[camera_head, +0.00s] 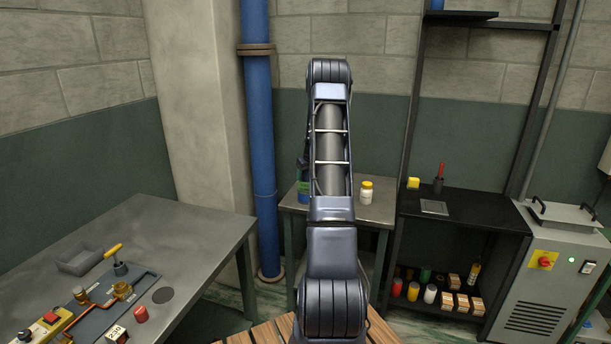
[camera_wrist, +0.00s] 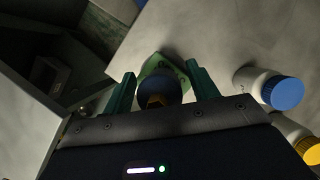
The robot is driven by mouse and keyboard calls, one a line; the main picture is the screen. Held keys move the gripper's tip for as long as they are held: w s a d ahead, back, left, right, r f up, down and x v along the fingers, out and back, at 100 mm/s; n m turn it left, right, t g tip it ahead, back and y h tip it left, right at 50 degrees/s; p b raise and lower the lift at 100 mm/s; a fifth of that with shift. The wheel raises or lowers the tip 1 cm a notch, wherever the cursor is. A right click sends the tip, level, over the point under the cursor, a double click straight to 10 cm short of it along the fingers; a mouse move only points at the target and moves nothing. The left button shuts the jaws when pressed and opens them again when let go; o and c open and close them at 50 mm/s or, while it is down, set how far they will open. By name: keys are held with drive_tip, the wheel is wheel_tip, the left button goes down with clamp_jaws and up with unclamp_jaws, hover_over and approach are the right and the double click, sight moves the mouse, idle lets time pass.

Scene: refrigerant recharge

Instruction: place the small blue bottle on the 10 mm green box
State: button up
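My gripper (camera_wrist: 161,69) points down over the small grey table (camera_head: 378,208), with its green fingers apart. Between them is a dark, rounded blue object (camera_wrist: 160,88) with a brass-coloured top, over a green piece (camera_wrist: 160,62). Narrow gaps seem to show beside it, but contact is hard to judge. In the head view, a blue and green item (camera_head: 303,190) stands beside my arm, partly hidden by it. A white bottle with a blue cap (camera_wrist: 284,93) stands right of the fingers in the wrist view. I cannot tell which piece is the 10 mm green box.
A white bottle with a yellow cap (camera_head: 366,192) stands on the same table, near the gripper's right side. A black shelf (camera_head: 470,212) is to the right, a blue pipe (camera_head: 259,130) behind left, and a grey workbench (camera_head: 190,238) at left.

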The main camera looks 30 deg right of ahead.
drive_tip(key=v, duration=1.2)
drive_tip(key=s+a+r+n, duration=0.8)
drive_tip(key=s+a+n, duration=0.15)
drive_tip(key=a, duration=0.25)
drive_tip(key=s+a+r+n, duration=0.8)
drive_tip(key=s+a+r, duration=0.1)
drive_tip(key=s+a, duration=0.2)
drive_tip(key=s+a+n, duration=0.3)
drive_tip(key=s+n, duration=0.2)
drive_tip(key=s, duration=0.4)
drive_tip(key=s+a+f+n, duration=0.1)
drive_tip(key=s+a+n, duration=0.3)
drive_tip(key=s, duration=0.5)
drive_tip(key=s+a+f+n, duration=0.1)
drive_tip(key=s+a+n, duration=0.2)
drive_tip(key=s+n, duration=0.5)
drive_tip(key=shift+s+a, duration=0.25)
drive_tip(key=shift+s, duration=0.2)
